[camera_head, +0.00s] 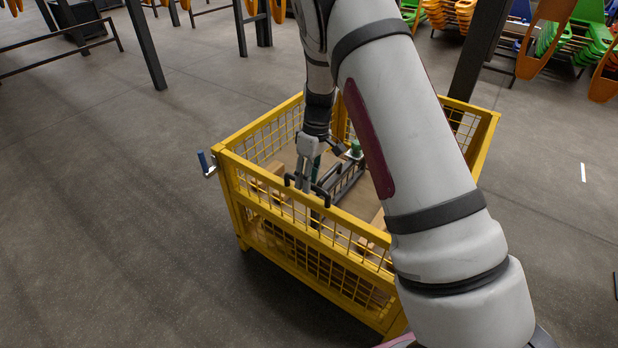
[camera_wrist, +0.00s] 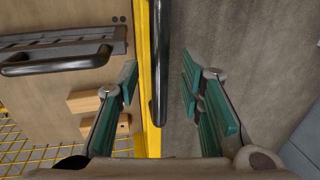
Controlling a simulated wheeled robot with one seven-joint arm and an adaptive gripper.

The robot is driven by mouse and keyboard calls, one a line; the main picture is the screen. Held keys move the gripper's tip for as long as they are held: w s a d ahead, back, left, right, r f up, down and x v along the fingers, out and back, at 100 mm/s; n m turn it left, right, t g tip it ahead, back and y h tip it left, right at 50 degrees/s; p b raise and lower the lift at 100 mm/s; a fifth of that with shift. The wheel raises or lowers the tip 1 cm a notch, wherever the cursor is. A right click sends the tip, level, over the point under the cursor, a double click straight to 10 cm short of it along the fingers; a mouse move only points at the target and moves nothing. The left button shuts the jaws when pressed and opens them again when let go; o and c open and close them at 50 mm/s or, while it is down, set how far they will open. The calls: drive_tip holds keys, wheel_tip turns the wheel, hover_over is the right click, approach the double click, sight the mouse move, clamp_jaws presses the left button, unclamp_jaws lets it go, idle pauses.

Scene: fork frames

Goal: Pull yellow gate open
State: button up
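The yellow gate is the mesh front panel (camera_head: 318,243) of a yellow cage box, and it stands upright and closed in line with the box. A black bar handle (camera_head: 291,184) sits on its top rail. My gripper (camera_head: 309,180) points down over that rail at the handle. In the wrist view my gripper (camera_wrist: 165,105) is open, with green pads on both sides. The black handle (camera_wrist: 161,65) and the yellow rail (camera_wrist: 149,40) run between the fingers, and I see a gap on each side. Contact cannot be told in the head view.
Inside the box are a dark tool carrier (camera_head: 345,180) and wooden blocks (camera_wrist: 85,101). Grey floor (camera_head: 120,230) left of and in front of the box is clear. Racks with coloured chairs (camera_head: 580,40) stand behind.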

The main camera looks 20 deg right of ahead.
clamp_jaws()
drive_tip(key=shift+a, duration=0.1)
